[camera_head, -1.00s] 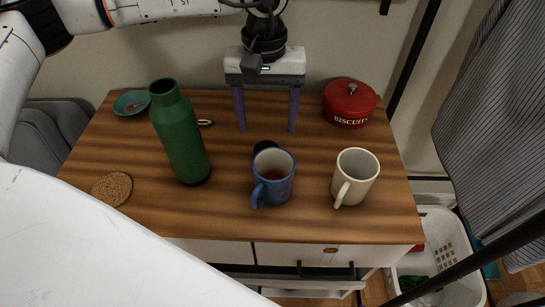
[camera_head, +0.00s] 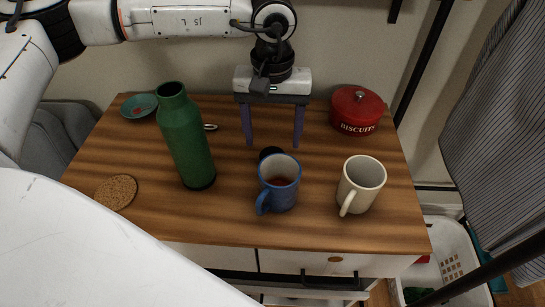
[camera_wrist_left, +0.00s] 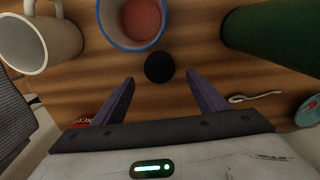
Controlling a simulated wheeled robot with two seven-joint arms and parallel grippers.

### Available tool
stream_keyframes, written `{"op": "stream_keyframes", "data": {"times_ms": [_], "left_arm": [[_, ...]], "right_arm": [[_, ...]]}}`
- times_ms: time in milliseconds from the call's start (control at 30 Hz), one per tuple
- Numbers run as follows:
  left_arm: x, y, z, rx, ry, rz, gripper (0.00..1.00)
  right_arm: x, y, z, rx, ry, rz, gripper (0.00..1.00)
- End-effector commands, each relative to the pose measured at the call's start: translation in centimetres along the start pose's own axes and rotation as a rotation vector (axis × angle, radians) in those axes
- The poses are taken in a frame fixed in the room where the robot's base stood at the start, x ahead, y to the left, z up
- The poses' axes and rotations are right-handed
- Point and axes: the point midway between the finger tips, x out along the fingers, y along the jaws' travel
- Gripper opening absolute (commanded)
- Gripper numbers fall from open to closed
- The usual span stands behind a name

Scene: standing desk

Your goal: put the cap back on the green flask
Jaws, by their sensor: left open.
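The green flask (camera_head: 187,138) stands upright and uncapped on the left part of the desk; its side also shows in the left wrist view (camera_wrist_left: 272,32). A small black round cap (camera_head: 269,153) lies on the desk just behind the blue mug and is partly hidden by it. The left wrist view shows the cap (camera_wrist_left: 159,67) whole, just ahead of and between my fingertips. My left gripper (camera_head: 272,140) is open and empty, pointing down behind the cap, with its fingers apart. My right gripper is not in view.
The blue mug (camera_head: 280,186) with reddish drink stands right in front of the cap. A cream mug (camera_head: 361,185), a red biscuit tin (camera_head: 357,111), a cork coaster (camera_head: 116,192), a green dish (camera_head: 138,106) and a spoon (camera_head: 210,127) are also on the desk. A white basket (camera_head: 449,262) stands at lower right.

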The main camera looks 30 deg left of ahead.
Motion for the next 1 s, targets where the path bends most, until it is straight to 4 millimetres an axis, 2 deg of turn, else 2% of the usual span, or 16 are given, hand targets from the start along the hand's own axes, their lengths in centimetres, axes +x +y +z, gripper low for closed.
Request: {"op": "stream_keyframes", "data": {"times_ms": [333, 767, 1000], "left_arm": [[4.6, 0.0, 0.5, 0.0, -0.003, -0.003, 0.66], [5.1, 0.0, 0.5, -0.001, -0.001, -0.001, 0.66], [5.1, 0.0, 0.5, -0.001, -0.001, -0.001, 0.26]], "right_arm": [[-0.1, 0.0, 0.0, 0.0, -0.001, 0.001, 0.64], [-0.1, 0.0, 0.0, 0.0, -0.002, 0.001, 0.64], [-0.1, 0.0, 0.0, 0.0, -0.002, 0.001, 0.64]]}}
